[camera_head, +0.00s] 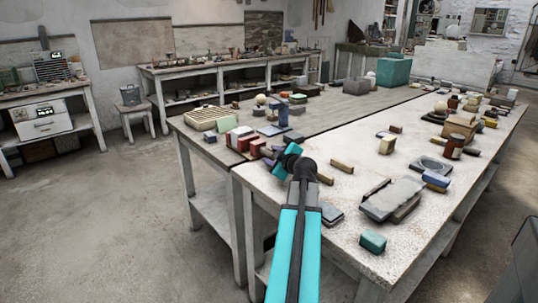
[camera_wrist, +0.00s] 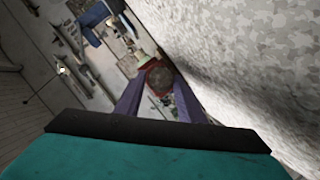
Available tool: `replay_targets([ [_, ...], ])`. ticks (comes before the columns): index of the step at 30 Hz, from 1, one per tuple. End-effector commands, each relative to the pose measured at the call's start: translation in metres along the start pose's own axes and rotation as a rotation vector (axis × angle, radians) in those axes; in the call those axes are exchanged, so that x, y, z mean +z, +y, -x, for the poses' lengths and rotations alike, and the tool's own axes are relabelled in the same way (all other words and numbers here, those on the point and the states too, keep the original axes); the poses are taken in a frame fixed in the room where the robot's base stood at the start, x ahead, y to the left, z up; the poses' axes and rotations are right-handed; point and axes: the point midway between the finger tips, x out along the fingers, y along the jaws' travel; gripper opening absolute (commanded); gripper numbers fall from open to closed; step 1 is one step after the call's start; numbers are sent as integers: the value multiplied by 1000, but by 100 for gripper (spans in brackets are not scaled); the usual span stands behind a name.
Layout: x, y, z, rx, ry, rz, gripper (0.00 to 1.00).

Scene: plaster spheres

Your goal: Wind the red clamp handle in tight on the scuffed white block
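My gripper (camera_wrist: 160,95) shows in the wrist view as two dull purple fingers standing apart, with a clear gap between them. A red thing with a dark round face (camera_wrist: 158,76) appears between or beyond the fingertips. I cannot tell how far off it is, or whether it is the clamp handle. I see no contact. I cannot make out a clamp there.
Red boxes (camera_head: 243,139) stand near the corner, left of my wrist. The floor at left (camera_head: 110,220) is clear.

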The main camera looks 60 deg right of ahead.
Motion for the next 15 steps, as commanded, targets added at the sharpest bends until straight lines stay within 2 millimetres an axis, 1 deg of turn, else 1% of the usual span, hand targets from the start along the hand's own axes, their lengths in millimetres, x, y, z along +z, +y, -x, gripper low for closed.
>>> replay_targets([
  [1, 0, 1, -8, -1, 0, 0, 35],
  [6, 0, 1, -23, -1, 0, 0, 35],
  [10, 0, 0, -30, -1, 0, 0, 35],
  [15, 0, 0, -32, 0, 0, 0, 35],
])
